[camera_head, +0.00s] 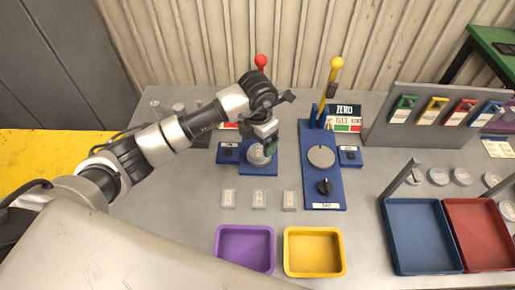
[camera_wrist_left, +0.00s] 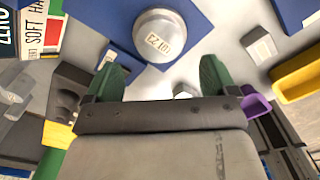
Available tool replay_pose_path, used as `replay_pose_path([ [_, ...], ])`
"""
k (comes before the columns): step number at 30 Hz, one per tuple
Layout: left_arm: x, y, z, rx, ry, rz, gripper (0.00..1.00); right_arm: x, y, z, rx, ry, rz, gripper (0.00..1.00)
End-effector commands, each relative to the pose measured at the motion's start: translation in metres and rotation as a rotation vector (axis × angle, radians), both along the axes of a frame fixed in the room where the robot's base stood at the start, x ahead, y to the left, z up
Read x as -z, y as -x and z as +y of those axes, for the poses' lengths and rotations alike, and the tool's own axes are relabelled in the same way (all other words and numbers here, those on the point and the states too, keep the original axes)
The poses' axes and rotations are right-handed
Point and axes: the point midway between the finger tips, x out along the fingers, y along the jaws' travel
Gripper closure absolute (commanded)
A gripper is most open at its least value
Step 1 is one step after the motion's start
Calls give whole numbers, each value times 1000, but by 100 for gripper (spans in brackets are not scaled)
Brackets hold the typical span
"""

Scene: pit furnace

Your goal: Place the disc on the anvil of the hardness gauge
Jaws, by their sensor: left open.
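A silver disc (camera_head: 257,156) with a printed label lies on the blue base of the red-levered device (camera_head: 260,170). In the left wrist view the disc (camera_wrist_left: 160,36) shows label up, just beyond my fingertips. My left gripper (camera_head: 270,146) is over that base, partly covering the disc. Its green fingers (camera_wrist_left: 160,72) are apart with nothing between them. Beside it stands a blue device with a yellow lever (camera_head: 323,186), with a round grey plate (camera_head: 321,156) and a black knob. I cannot tell from the labels which device is the hardness gauge. My right gripper is not in view.
Purple (camera_head: 217,248) and yellow (camera_head: 287,265) trays stand in front, blue (camera_head: 391,240) and red (camera_head: 468,268) trays at the right. Several discs lie behind them. A grey rack (camera_head: 430,97) holds coloured tags. Small labelled blocks (camera_head: 259,199) lie on the bench before the devices.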

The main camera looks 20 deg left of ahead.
Motion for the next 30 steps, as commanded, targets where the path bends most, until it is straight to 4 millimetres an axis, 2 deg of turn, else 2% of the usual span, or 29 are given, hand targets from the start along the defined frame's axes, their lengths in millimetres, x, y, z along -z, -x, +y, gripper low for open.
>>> replay_pose_path([
  [6, -45, -1, 0, 1, -1, -5, 13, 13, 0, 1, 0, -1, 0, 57],
  [12, -68, 0, 0, 0, 0, -1, 13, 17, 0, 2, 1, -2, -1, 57],
  [17, -73, 0, 0, -1, 0, 0, 13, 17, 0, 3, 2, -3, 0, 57],
  [30, -73, 0, 0, -1, 0, 1, 13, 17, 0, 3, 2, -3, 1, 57],
])
